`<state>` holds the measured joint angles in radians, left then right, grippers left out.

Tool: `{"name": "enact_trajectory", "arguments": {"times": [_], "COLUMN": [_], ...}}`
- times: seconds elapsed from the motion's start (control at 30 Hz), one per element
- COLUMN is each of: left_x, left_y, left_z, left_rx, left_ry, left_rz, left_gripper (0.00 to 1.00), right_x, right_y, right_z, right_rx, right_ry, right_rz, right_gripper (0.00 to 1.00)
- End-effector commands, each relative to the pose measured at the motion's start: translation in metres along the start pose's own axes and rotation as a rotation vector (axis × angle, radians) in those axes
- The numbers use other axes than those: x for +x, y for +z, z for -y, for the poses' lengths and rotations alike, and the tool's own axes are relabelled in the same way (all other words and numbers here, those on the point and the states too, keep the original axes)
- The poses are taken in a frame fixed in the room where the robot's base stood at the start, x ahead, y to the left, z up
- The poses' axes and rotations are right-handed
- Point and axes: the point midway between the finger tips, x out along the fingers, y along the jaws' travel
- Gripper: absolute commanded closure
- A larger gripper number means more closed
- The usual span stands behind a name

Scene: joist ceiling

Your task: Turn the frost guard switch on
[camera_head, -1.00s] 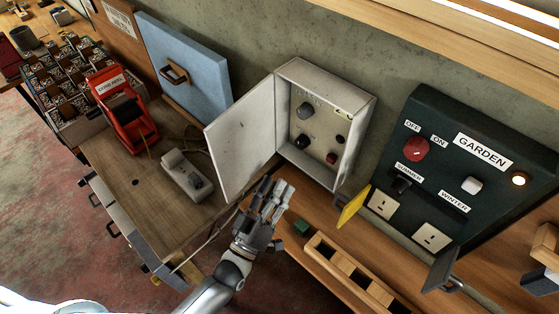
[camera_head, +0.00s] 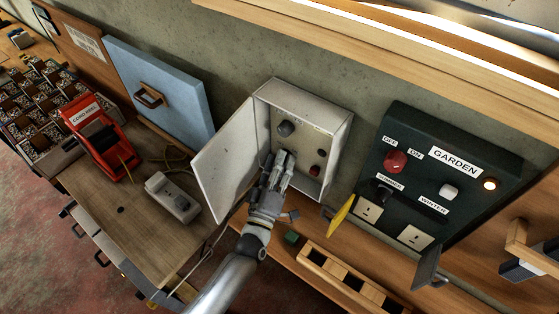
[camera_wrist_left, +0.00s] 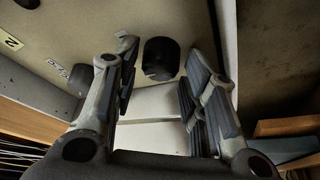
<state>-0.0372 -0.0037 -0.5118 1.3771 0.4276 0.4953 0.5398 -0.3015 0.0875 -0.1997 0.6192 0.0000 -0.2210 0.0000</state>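The grey control box (camera_head: 341,118) on the wall stands open, its door (camera_head: 222,172) swung out to the left. My right gripper is not in view.
The dark GARDEN panel (camera_head: 407,125) with a red knob and sockets is on the right. A yellow flap (camera_head: 341,215) and a wooden rack (camera_head: 340,272) lie between. A red cord reel (camera_head: 100,137) and grey power strip (camera_head: 173,197) sit on the left bench.

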Motion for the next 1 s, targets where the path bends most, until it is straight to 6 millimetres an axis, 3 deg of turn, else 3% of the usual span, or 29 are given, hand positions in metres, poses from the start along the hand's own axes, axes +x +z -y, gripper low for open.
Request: {"name": "enact_trajectory", "arguments": {"times": [0.27, 0.53, 1.0], "left_x": [0.002, 0.002, 0.001], "left_y": [0.000, 0.000, 0.003], "left_z": [0.000, 0.000, 0.004], "left_rx": [0.000, 0.001, 0.125], "left_ry": [0.000, 0.000, 0.052], "left_rz": [0.000, 0.000, 0.002], "left_gripper": [0.61, 0.94, 0.94], "right_x": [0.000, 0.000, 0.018], "right_y": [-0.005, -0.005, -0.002], "right_z": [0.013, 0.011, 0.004], "right_rx": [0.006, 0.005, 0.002], "right_ry": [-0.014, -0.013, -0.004], "right_rz": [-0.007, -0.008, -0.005], "right_gripper": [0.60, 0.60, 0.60]}}
